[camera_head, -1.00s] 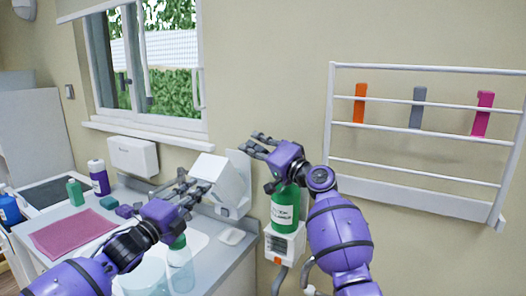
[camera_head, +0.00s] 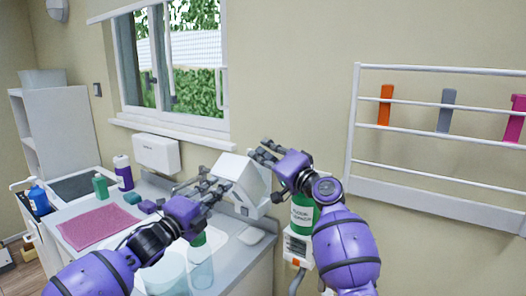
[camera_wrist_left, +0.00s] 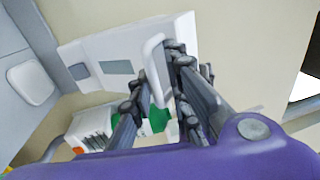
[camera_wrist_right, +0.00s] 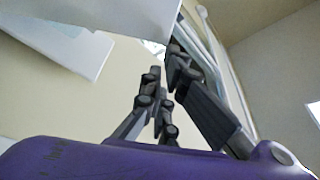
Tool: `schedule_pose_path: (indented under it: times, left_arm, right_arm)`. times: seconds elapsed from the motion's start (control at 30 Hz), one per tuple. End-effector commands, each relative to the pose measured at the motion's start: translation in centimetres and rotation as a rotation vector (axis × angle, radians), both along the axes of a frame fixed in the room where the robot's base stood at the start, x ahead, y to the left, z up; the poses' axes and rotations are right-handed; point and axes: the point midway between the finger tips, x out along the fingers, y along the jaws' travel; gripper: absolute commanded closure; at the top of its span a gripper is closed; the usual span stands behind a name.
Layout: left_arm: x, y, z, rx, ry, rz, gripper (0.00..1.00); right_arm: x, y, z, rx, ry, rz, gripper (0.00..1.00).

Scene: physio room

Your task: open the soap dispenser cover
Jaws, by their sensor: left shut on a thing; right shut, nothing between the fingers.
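The soap dispenser is a white box on the wall beside the window, and its cover (camera_head: 240,172) stands tilted out from the back plate (camera_head: 265,187). My left gripper (camera_head: 214,187) is shut on the cover's white handle (camera_wrist_left: 154,55), with its fingers on both sides of the bar in the left wrist view. The cover's face with a grey panel (camera_wrist_left: 116,67) also shows there. My right gripper (camera_head: 263,150) is shut and empty, close to the cover's upper right edge. In the right wrist view a white underside (camera_wrist_right: 110,12) hangs above its fingers. The inside of the dispenser is hidden.
A green bottle (camera_head: 302,215) stands on a white wall unit (camera_head: 297,245) behind my right arm. A clear bottle (camera_head: 201,268) stands near the sink, under my left arm. A pink towel (camera_head: 98,226) lies on the counter. A wall rack (camera_head: 440,195) hangs at right.

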Motion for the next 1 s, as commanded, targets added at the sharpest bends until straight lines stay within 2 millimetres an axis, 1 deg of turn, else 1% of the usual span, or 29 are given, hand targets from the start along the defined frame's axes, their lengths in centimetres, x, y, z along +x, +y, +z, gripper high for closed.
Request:
schedule_pose_path:
  times: [0.03,0.13,0.37,0.4,0.47,1.0]
  left_arm:
    - [0.1,0.18,-1.71,0.018,0.021,0.01,1.0]
    - [0.1,0.17,-1.72,0.018,0.021,0.01,1.0]
    - [0.1,0.17,-1.7,0.018,0.021,0.01,1.0]
    - [0.1,0.17,-1.7,0.018,0.021,0.01,0.8]
    - [0.09,0.18,-1.68,0.017,0.021,0.01,0.73]
    - [0.11,0.16,-1.0,0.01,0.016,0.008,0.73]
  right_arm:
    - [-0.39,0.36,-0.75,-0.01,-0.006,0.002,1.0]
    - [-1.19,0.98,-0.99,-0.029,-0.033,0.004,1.0]
    - [-1.21,0.99,-0.88,-0.03,-0.037,0.003,1.0]
    - [-1.2,1.0,-0.88,-0.03,-0.037,0.003,1.0]
    - [-1.2,0.99,-0.89,-0.03,-0.037,0.003,1.0]
    - [-1.21,0.99,-0.71,-0.031,-0.038,0.003,1.0]
